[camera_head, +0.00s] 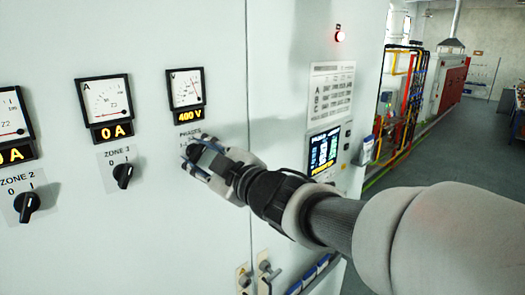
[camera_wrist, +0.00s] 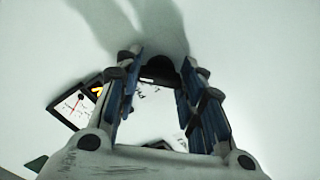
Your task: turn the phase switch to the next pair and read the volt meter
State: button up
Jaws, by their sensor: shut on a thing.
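The volt meter (camera_head: 186,88) is on the white cabinet front. Its yellow display (camera_head: 190,114) reads 400 V, and its needle leans to the right. The PHASES label (camera_head: 190,135) is below it, partly covered by my gripper (camera_head: 194,157). My gripper is at the panel below that label and hides the phase switch in the head view. In the wrist view, the dark knob of the phase switch (camera_wrist: 160,68) shows between the fingertips of my gripper, which is shut on it. Its exact pointer position cannot be made out.
Left of my gripper are the ZONE 3 knob (camera_head: 123,175), an ammeter (camera_head: 103,98) showing 0 A, and the ZONE 2 knob (camera_head: 27,205). A lit screen (camera_head: 323,150) is to the right. A meter (camera_wrist: 74,106) shows at the left in the wrist view.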

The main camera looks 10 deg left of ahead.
dwell(0.4)
jog(key=o, duration=1.1)
jog(key=shift+d, duration=0.1)
jog(key=v, duration=1.2)
